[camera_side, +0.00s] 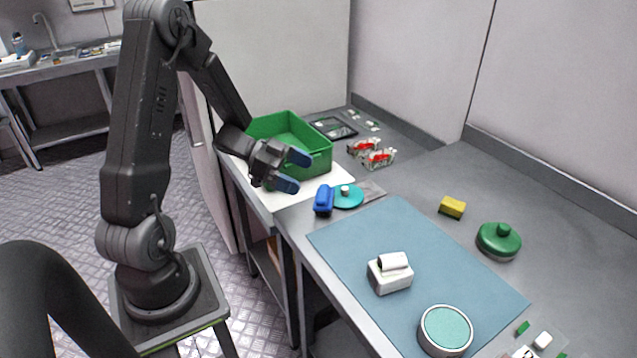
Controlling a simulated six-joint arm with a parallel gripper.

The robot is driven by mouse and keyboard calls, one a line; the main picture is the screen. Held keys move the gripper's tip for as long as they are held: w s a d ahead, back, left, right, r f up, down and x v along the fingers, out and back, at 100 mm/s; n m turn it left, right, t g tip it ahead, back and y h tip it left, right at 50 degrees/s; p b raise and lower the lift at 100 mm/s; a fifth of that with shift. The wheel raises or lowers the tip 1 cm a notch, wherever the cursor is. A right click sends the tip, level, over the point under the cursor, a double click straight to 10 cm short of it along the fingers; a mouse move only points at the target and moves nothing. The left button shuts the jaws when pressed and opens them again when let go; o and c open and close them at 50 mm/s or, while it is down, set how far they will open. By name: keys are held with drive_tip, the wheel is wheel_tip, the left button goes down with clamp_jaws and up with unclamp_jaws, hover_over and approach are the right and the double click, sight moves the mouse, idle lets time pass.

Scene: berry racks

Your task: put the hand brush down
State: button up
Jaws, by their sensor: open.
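A small blue object that looks like the hand brush (324,201) sits at the near edge of the steel counter, just left of a teal disc with a pale knob (349,194). My gripper (291,170) is open, its two blue-tipped fingers apart with nothing seen between them. It is up and to the left of the blue brush in the picture, in front of the green crate (319,160). The brush appears apart from the fingers. Its underside and bristles cannot be made out.
The green crate stands on a white board (334,180). Red-and-white berry packs (378,158) are behind. A blue mat (350,244) holds a white device (390,273) and a round teal-topped tub (445,329). A yellow sponge (452,207) and green lidded pot (499,240) stand right.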

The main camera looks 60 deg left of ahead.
drive_tip(key=w+r+n+t+y, duration=0.2)
drive_tip(key=r+n+y, duration=0.1)
drive_tip(key=r+y, duration=0.35)
drive_tip(key=w+r+n+t+y, duration=0.1)
drive_tip(key=w+r+n+y, duration=0.15)
drive_tip(key=r+y, duration=0.4)
drive_tip(key=s+d+r+n+g+h, duration=0.1)
drive_tip(key=s+d+n+g+h, duration=0.2)
drive_tip(key=s+d, duration=1.4)
drive_tip(key=s+g, duration=0.1)
drive_tip(key=g, duration=0.3)
drive_tip(key=shift+r, duration=0.25)
drive_tip(key=shift+n, duration=0.25)
